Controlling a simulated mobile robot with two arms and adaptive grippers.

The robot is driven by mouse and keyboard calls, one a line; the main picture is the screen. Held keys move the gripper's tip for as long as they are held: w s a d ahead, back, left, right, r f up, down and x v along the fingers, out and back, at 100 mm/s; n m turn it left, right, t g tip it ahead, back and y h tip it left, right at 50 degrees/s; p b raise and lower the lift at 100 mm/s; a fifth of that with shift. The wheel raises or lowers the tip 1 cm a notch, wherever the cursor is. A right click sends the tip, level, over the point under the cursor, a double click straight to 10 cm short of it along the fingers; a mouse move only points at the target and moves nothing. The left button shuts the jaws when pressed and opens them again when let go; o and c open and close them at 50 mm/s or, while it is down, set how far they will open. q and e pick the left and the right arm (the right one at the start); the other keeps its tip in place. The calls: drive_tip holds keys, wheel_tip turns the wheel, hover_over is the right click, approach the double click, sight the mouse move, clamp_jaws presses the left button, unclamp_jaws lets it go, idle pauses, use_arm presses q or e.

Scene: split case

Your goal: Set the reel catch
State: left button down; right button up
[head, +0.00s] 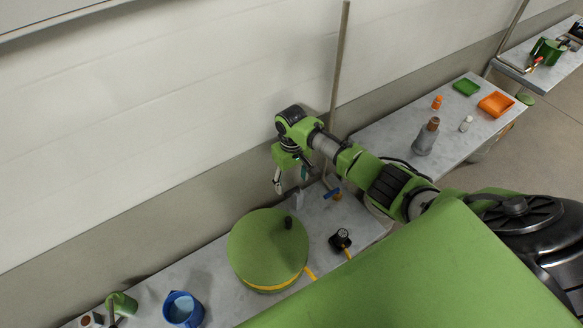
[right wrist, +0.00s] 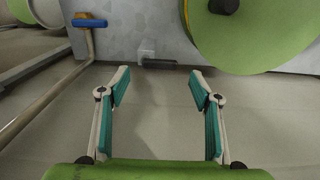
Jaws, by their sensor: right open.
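A large round green reel (head: 265,248) with a dark knob on top and a yellow band round its lower edge lies on the grey bench. Its green edge also fills the upper right of the right wrist view (right wrist: 255,40). A small pale block with a dark bar (right wrist: 152,58), possibly the catch, shows at the bench edge, just left of the reel. My right gripper (head: 291,180) is near the wall, behind the reel. In the right wrist view its fingers (right wrist: 160,82) are apart with nothing between them, below the block in the picture. My left gripper is not in view.
A pipe with a blue-handled valve (head: 332,193) rises by the wall, right of my right gripper. A black gauge-like thing (head: 341,240) is right of the reel. A blue cup (head: 183,309) stands left. A second bench holds a grey bottle (head: 426,138) and trays.

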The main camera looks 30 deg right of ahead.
sight(292, 190)
wheel_tip(292, 190, up, 8)
drive_tip(key=shift+f, duration=0.1)
idle(0.6)
